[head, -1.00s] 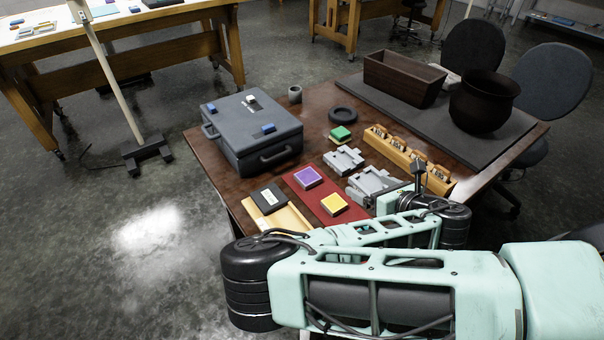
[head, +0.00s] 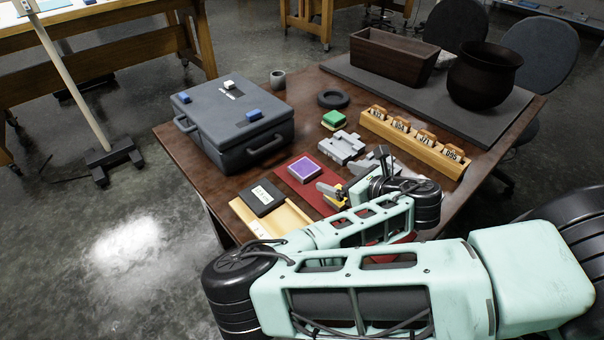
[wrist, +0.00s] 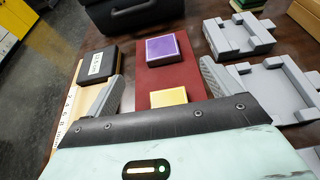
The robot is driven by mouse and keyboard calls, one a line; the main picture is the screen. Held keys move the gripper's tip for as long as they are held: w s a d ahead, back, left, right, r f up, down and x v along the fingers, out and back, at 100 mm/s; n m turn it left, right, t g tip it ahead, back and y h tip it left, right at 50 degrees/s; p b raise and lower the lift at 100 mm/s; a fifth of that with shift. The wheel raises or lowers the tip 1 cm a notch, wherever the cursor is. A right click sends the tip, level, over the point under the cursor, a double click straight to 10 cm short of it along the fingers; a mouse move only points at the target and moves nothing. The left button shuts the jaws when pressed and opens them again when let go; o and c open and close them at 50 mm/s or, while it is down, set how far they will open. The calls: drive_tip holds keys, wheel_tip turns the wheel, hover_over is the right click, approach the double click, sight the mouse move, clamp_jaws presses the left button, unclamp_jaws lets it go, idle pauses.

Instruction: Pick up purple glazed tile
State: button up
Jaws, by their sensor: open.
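The purple glazed tile (head: 305,168) lies flat on the far part of a red mat (head: 315,200) on the brown table. It also shows in the wrist view (wrist: 169,49), beyond the fingertips and between their lines. My gripper (head: 330,190) is open and empty, over the near part of the mat. In the wrist view its two fingers (wrist: 160,82) are spread wide, short of the purple tile and not touching it. A yellow tile (wrist: 170,97) lies nearer on the mat, partly hidden by my gripper.
A black labelled block (head: 263,197) sits on a pale wooden board (head: 285,221) left of the mat. Grey fixtures (head: 342,147) lie to the right. A grey case (head: 235,130) stands behind left. A green-topped block (head: 334,118) and a wooden rack (head: 415,140) are farther back.

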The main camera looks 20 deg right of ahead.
approach(299, 163)
drive_tip(key=x, duration=0.2)
drive_tip(key=shift+w+a+f, duration=0.1)
drive_tip(key=shift+w+a, duration=0.05)
drive_tip(key=shift+w, duration=0.15)
drive_tip(key=x, duration=0.6)
drive_tip(key=shift+w+f, duration=0.1)
drive_tip(key=shift+w, duration=0.1)
drive_tip(key=c, duration=1.2)
